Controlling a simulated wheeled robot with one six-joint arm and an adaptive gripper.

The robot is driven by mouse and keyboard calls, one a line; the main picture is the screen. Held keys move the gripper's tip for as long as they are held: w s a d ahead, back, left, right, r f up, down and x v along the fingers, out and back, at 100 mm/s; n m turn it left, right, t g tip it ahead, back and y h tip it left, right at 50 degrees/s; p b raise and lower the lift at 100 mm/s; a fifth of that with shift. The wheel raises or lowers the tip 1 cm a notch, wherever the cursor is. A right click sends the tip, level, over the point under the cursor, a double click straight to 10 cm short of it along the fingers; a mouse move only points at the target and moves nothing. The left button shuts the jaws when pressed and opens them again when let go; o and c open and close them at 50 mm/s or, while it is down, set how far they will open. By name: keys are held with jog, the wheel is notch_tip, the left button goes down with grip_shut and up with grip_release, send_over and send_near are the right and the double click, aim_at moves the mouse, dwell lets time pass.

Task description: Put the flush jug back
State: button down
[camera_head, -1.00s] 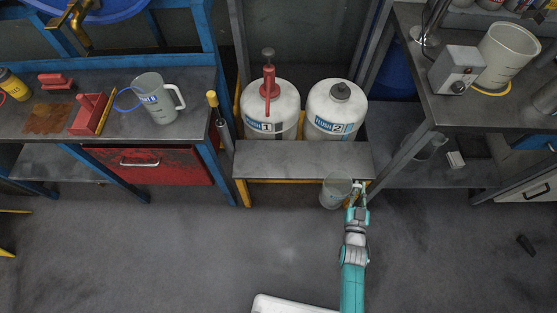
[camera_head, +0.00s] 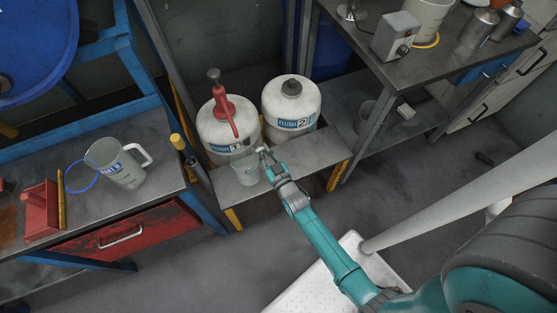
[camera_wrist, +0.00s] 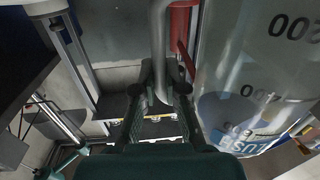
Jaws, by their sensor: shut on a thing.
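My gripper (camera_head: 266,153) is shut on the handle (camera_wrist: 160,45) of the flush jug (camera_head: 246,170), a clear jug with a blue label. In the wrist view the flush jug (camera_wrist: 255,75) fills the right side, with its numbers upside down. In the head view the jug is at the front of the grey ledge before the flush 1 drum (camera_head: 222,128), close to the red pump's spout (camera_head: 232,124). I cannot tell whether it touches the ledge (camera_head: 310,155). The flush 2 drum (camera_head: 291,108) stands to the right.
A second jug (camera_head: 118,165) stands on the left bench beside a blue ring (camera_head: 78,180) and a red box (camera_head: 42,210). The right bench holds a grey box (camera_head: 396,37) and another jug on a yellow ring (camera_head: 428,42).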

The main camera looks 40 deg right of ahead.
jog(key=s+d+r+m+g+h, duration=0.1)
jog(key=d+m+h, duration=0.1)
jog(key=d, duration=0.5)
jog(key=s+d+m+g+h, duration=0.1)
jog(key=s+d+h, duration=0.15)
jog(key=d, duration=0.45)
notch_tip(320, 180, down, 10)
jog(key=shift+w+d+r, duration=0.2)
jog(key=shift+w+r, duration=0.05)
jog(key=shift+w, duration=0.1)
jog(key=shift+f, duration=0.15)
jog(key=c, duration=1.2)
grip_release()
